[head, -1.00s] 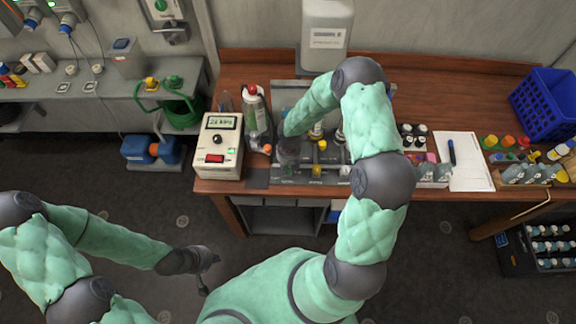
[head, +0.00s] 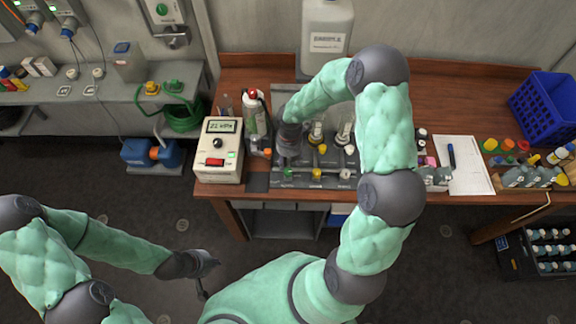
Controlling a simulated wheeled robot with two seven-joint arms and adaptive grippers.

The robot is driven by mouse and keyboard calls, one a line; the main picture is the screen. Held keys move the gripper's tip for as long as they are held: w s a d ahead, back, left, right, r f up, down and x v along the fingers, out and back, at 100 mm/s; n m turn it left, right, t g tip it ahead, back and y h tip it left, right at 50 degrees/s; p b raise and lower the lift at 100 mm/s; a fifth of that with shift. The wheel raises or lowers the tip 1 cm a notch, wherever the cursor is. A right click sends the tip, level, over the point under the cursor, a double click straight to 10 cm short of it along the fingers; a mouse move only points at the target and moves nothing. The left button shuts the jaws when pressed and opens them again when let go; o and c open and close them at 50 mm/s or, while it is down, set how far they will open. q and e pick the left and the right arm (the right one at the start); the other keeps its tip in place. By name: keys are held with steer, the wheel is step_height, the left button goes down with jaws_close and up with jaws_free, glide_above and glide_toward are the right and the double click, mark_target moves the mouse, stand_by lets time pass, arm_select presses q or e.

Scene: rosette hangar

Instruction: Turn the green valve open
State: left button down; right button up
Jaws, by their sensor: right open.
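A grey valve panel (head: 330,181) lies on the wooden bench. It carries several small coloured knobs. A green knob (head: 289,177), which looks like the green valve, sits at its front left, partly hidden. My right gripper (head: 289,158) points down over the panel's left part, just behind the green knob. It is open, but its fingertips are hard to make out, and I cannot tell whether it touches a knob. My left gripper (head: 210,277) hangs over the floor in front of the bench, its fingers apart and empty.
A meter box (head: 218,165) with a lit display and red switch stands left of the panel. A spray bottle (head: 255,115) stands close beside my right gripper. A white canister (head: 325,35) is behind. A clipboard (head: 463,165) and a blue basket (head: 548,105) are to the right.

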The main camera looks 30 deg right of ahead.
step_height(320, 180, up, 3)
steer(key=shift+r, duration=0.2)
steer(key=shift+s+f, duration=0.1)
stand_by(0.4)
steer(key=s+a+f+m+y, duration=0.2)
steer(key=s+a+f+m, duration=0.65)
steer(key=m, duration=0.75)
steer(key=s+a+f+m+y, duration=0.2)
steer(key=s+a+f+m, duration=0.7)
steer(key=m, duration=0.6)
step_height(320, 180, down, 13)
steer(key=w+b, duration=0.1)
steer(key=b, duration=1.5)
steer(key=shift+a+r+n, duration=0.15)
steer(key=shift+a+n, duration=0.15)
